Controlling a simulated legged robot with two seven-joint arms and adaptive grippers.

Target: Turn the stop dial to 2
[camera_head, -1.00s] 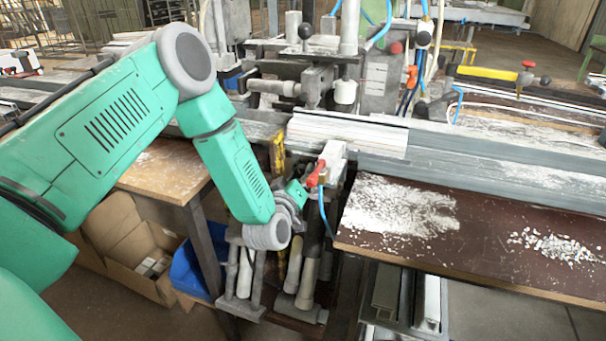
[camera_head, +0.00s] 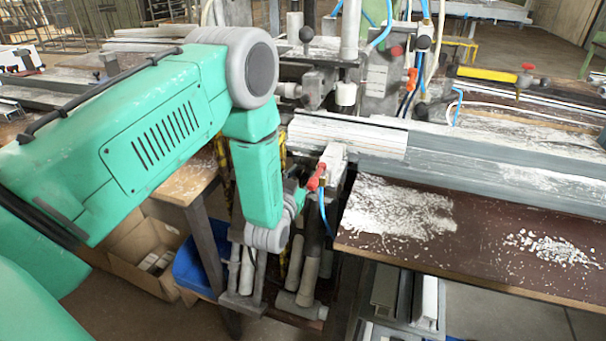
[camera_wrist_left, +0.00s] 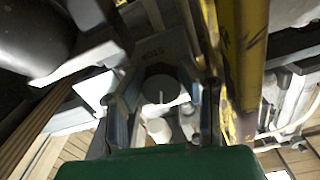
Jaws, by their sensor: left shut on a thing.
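The stop dial (camera_wrist_left: 158,84) is a round grey knob with a pale pointer line, seen in the left wrist view. Small marks stand on the grey plate (camera_wrist_left: 152,50) above it, too small to read surely. My left gripper (camera_wrist_left: 163,98) has a finger on each side of the knob and is shut on it. In the head view my left gripper (camera_head: 297,192) is mostly hidden by its own wrist, beside the clamp with the red lever (camera_head: 317,177). The dial is hidden there. My right gripper is not in view.
A yellow upright bar (camera_wrist_left: 243,60) stands close to the right of my gripper in the wrist view. A white profile (camera_head: 350,134) lies on the rail. A brown board (camera_head: 480,235) with white chips lies at right; a blue bin (camera_head: 197,262) stands below.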

